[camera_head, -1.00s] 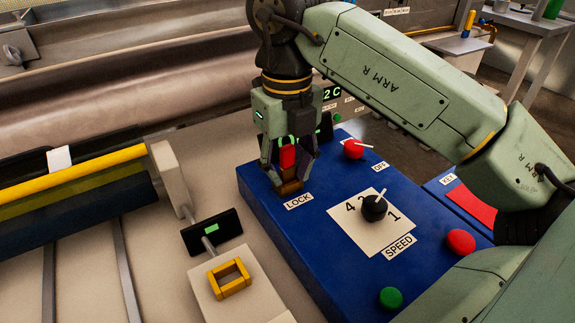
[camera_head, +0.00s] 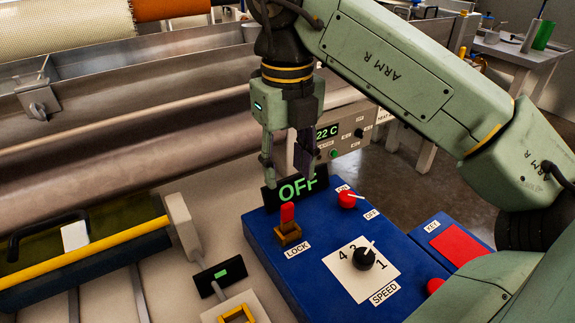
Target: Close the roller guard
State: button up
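A yellow bar (camera_head: 100,252) runs along a dark panel at the lower left, with a white tag on it; this appears to be the roller guard, and its left end is out of frame. A pale end block (camera_head: 183,226) carries its right end. My gripper (camera_head: 286,172) is open and empty above the blue control box (camera_head: 330,270), to the right of the guard. Its fingers are apart, in front of the display reading OFF. Below them, a red lever (camera_head: 288,212) stands upright on a brown base marked LOCK.
The box carries a red OFF switch (camera_head: 347,200) and a black SPEED knob (camera_head: 364,259). A small black panel with a green light (camera_head: 221,277) and a yellow square frame (camera_head: 236,314) lie left of it. A long roller (camera_head: 100,180) lies behind the guard.

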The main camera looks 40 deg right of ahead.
aim_at(13, 250)
jog(key=k, duration=1.5)
